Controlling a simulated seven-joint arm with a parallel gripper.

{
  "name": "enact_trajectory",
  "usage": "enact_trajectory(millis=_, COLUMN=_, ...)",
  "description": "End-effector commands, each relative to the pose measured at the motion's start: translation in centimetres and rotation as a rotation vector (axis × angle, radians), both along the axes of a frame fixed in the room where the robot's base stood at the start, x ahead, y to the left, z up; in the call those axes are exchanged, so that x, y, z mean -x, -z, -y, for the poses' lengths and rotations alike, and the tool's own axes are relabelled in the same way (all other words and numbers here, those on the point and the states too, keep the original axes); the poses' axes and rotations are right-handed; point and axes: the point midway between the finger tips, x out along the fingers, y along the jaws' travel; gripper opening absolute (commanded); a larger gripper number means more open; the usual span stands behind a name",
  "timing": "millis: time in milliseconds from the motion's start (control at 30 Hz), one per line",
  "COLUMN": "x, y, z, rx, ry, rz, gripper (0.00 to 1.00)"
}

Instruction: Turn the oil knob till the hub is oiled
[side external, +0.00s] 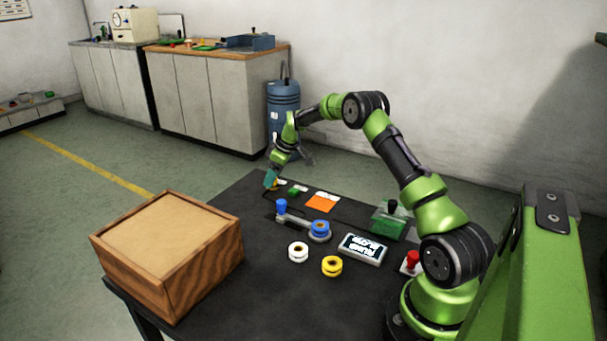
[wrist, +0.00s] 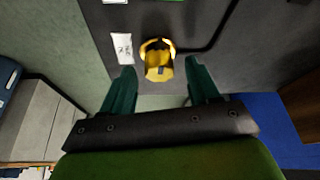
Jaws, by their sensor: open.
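A small yellow knob-like part (wrist: 158,58), which looks like the oil knob, sits on the black table beside a white label (wrist: 122,48) in the wrist view. My gripper (wrist: 160,70) is open, with its teal fingers on either side of the yellow part in the picture. I cannot tell whether they touch it. In the side view my gripper (side external: 269,182) points down at the far edge of the table and partly hides the yellow part. A blue spool (side external: 320,227) sits on a grey round base, perhaps the hub. Any oil on it is too small to see.
A black line or tube (wrist: 212,38) runs from near the yellow part. A blue post (side external: 281,206), orange square (side external: 321,203), white spool (side external: 298,252), yellow spool (side external: 332,265), display (side external: 363,248), green box (side external: 388,222) and red button (side external: 412,258) share the table. A wooden box (side external: 205,265) stands left.

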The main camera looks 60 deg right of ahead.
Motion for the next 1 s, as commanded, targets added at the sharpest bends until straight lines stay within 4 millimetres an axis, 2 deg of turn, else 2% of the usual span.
enact_trajectory(millis=267, x=-0.09, y=0.13, z=0.0, rx=0.001, ry=0.0, rz=0.001, gripper=0.6)
enact_trajectory(millis=367, x=-0.07, y=0.12, z=0.0, rx=0.001, ry=0.0, rz=0.001, gripper=0.48)
enact_trajectory(millis=600, x=-0.07, y=0.1, z=0.01, rx=0.001, ry=0.0, rz=0.001, gripper=0.11)
enact_trajectory(millis=667, x=-0.07, y=0.1, z=0.01, rx=0.001, ry=-0.001, rz=0.001, gripper=0.04)
enact_trajectory(millis=1000, x=-0.06, y=0.08, z=-0.04, rx=0.002, ry=0.058, rz=0.0, gripper=0.04)
